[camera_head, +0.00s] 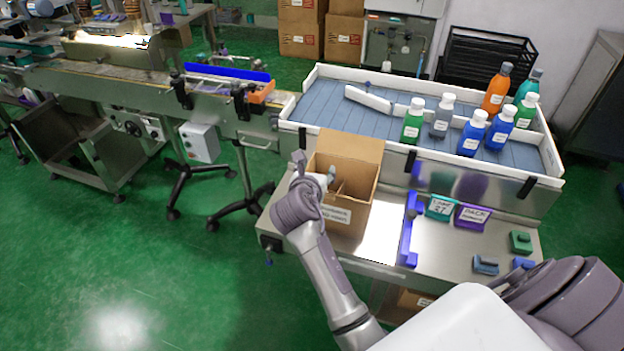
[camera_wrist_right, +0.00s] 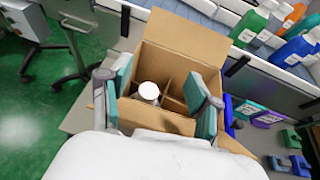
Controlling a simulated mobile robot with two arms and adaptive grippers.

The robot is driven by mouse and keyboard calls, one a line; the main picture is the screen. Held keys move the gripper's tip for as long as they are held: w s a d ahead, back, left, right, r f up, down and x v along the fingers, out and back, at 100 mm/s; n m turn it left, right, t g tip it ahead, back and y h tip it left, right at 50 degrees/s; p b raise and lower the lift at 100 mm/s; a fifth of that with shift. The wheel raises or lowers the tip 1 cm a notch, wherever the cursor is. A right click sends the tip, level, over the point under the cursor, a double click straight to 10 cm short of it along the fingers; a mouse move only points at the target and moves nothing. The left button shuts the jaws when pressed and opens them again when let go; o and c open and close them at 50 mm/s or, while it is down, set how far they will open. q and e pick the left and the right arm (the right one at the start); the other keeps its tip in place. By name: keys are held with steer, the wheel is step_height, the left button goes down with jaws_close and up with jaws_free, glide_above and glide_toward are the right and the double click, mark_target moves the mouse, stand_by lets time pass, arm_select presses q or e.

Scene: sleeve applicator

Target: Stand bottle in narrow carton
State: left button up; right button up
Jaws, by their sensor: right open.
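The brown carton (camera_head: 345,214) stands open on the steel table, its back flap raised; it also shows in the right wrist view (camera_wrist_right: 184,42). Dividers split its inside into narrow compartments. A bottle with a white cap (camera_wrist_right: 149,91) is upright in one compartment; most of its body is hidden. My right gripper (camera_head: 328,177) is over the carton's left part. In the right wrist view its teal-padded fingers (camera_wrist_right: 160,88) are spread on either side of the cap, with gaps to it. My left gripper is not in view.
Several bottles, including an orange one (camera_head: 496,90) and a green one (camera_head: 412,122), stand on the walled blue conveyor (camera_head: 330,105) behind. A blue rail (camera_head: 408,232), teal and purple label blocks and small fixtures sit right of the carton. A conveyor line runs at left.

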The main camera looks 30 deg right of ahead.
steer(key=v, duration=0.7)
steer(key=a+f+m+t+y, duration=0.2)
steer(key=a+f+m+y, duration=0.6)
steer(key=f, duration=0.5)
steer(key=s+a+f+m+g, duration=0.1)
steer(key=s+f+m, duration=0.15)
steer(key=f, duration=0.45)
steer(key=s+a+f+m+g+y, duration=0.15)
steer(key=s+f, duration=0.25)
steer(key=f, duration=0.4)
steer(key=s+f+m+g+h, duration=0.1)
steer(key=s+f+m+g, duration=0.15)
steer(key=f, duration=0.45)
steer(key=s+d+f+m+g, duration=0.2)
steer(key=s+f, duration=0.5)
steer(key=s, duration=0.4)
steer(key=s+d+f+m+g, duration=0.2)
steer(key=s+f+m, duration=0.3)
steer(key=s, duration=0.7)
steer(key=s+d+f+m+g, duration=0.2)
steer(key=s+f, duration=0.6)
steer(key=s, duration=0.4)
steer(key=shift+f+m+y, duration=0.35)
steer(key=shift+f+m, duration=0.05)
steer(key=shift+m, duration=0.35)
steer(key=shift+s, duration=0.1)
